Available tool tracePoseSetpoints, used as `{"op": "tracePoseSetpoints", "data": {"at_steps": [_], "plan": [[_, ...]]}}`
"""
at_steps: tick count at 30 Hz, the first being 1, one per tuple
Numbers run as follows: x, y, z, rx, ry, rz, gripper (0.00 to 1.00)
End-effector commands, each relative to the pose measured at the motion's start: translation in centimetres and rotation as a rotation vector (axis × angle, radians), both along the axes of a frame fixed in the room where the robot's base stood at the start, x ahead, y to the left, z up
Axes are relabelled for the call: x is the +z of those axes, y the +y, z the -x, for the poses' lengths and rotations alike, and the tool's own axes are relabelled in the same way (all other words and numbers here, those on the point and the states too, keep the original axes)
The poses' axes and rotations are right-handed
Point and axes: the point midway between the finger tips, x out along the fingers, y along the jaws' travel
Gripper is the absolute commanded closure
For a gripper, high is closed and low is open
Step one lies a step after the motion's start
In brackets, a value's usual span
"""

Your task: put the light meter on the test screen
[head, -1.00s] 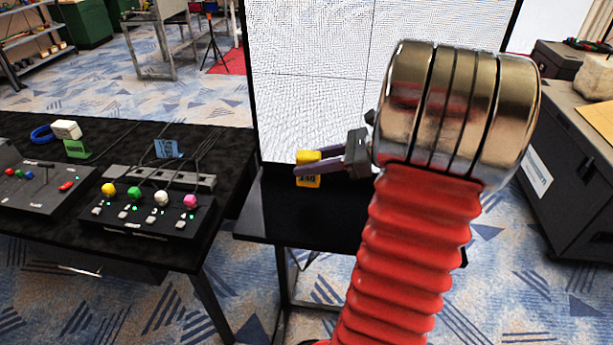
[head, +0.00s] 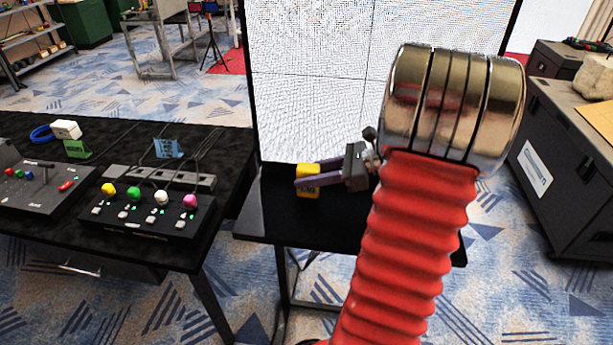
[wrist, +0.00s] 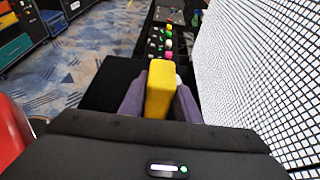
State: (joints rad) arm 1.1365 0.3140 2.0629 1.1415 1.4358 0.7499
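The yellow light meter (head: 308,173) is between the purple fingers of my gripper (head: 300,176), over the black shelf in front of the screen. Dark markings show on its lower face. In the wrist view the meter (wrist: 160,85) stands upright between both fingers, which close on its sides. The test screen (head: 310,100) is the tall white panel with a fine grid behind the shelf. It also shows in the wrist view (wrist: 255,60), to the right of the meter, with a gap between them. Whether the meter's underside touches the shelf cannot be told.
The black shelf (head: 265,215) is otherwise bare. To the left, a black table (head: 110,145) carries a control box with coloured knobs (head: 150,212), a joystick panel (head: 45,187) and cables. A grey case (head: 570,190) stands at the right.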

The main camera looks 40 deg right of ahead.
Motion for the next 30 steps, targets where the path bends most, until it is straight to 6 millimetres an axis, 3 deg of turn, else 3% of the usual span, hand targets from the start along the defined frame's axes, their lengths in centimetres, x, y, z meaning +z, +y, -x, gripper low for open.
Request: {"op": "tracePoseSetpoints", "data": {"at_steps": [7,17,23,30], "plan": [[0.0,0.0,0.0,0.0,0.0,0.0,0.53],[0.3,0.0,0.0,-0.001,0.0,0.002,0.53],[1.1,-1.3,1.5,-0.003,-0.001,0.002,0.53],[2.6,-3.5,4.4,-0.003,-0.001,0.003,0.53]]}}
